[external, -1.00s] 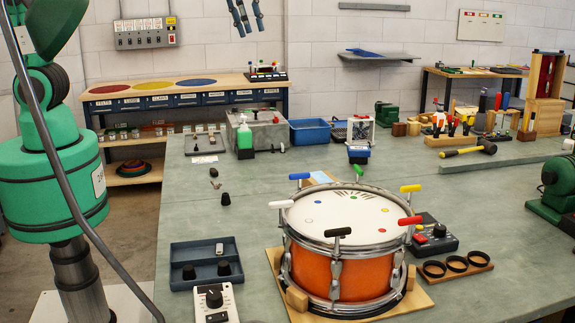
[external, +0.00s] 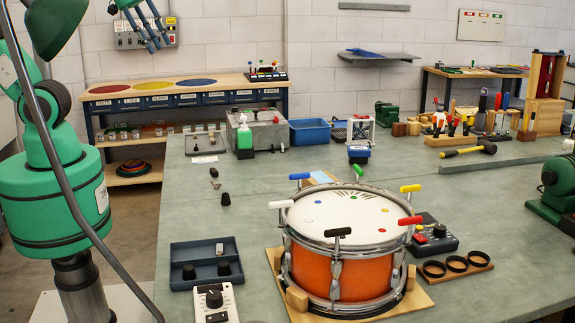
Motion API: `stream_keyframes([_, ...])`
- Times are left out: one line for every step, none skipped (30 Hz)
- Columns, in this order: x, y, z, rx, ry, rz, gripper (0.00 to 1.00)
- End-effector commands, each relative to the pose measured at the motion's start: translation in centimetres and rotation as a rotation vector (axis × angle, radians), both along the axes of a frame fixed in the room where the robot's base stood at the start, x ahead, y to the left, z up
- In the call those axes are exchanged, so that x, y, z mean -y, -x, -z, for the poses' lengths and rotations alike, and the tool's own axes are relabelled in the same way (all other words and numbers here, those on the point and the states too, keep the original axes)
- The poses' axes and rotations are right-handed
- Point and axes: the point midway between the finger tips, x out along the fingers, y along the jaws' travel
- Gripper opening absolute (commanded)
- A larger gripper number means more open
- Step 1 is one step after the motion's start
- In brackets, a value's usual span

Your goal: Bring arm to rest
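My gripper (external: 158,45) hangs high at the top left of the external view, in front of the back wall and partly over the grey switch box. Its blue fingers point down and stand apart, with nothing seen between them. It is well above and behind the bench, away from the drum. My green arm stands at the left edge, and its upper part is cut off by the frame. The orange drum (external: 340,277) sits on a wooden board on the bench, with coloured T-handled keys around its rim.
The grey bench (external: 480,213) carries a dark tray (external: 206,267), a white control box (external: 215,303), black rings (external: 457,265) and a blue bin (external: 309,131). A wall switch box (external: 124,40) is behind my gripper. A shelf with coloured discs (external: 153,101) stands below it.

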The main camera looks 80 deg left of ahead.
Motion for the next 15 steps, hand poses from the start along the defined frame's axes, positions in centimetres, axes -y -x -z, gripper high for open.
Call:
stream_keyframes([-0.4, 1.2, 0.9, 0.012, -0.018, 0.018, 0.35])
stream_keyframes([-0.7, 1.9, 1.2, 0.018, -0.030, 0.030, 0.35])
stream_keyframes([-0.9, 2.6, 1.7, 0.024, -0.045, 0.046, 0.35])
stream_keyframes([-1.1, 3.2, 2.0, 0.029, -0.056, 0.058, 0.35])
stream_keyframes([-1.3, 3.7, 2.4, 0.033, -0.066, 0.068, 0.35])
stream_keyframes([-1.5, 4.2, 2.8, 0.038, -0.078, 0.081, 0.35])
stream_keyframes([-1.6, 4.6, 3.0, 0.042, -0.086, 0.090, 0.35])
stream_keyframes([-1.7, 4.9, 3.3, 0.043, -0.093, 0.096, 0.35])
stream_keyframes([-1.9, 5.3, 3.5, 0.046, -0.101, 0.106, 0.35])
stream_keyframes([-1.9, 5.5, 3.7, 0.048, -0.106, 0.110, 0.35])
stream_keyframes([-2.0, 5.7, 3.8, 0.050, -0.109, 0.114, 0.35])
stream_keyframes([-2.0, 5.9, 3.9, 0.051, -0.113, 0.117, 0.35])
stream_keyframes([-2.1, 6.0, 4.0, 0.051, -0.116, 0.121, 0.35])
stream_keyframes([-2.1, 6.0, 4.1, 0.051, -0.117, 0.122, 0.35])
stream_keyframes([-2.1, 6.1, 4.1, 0.051, -0.118, 0.124, 0.35])
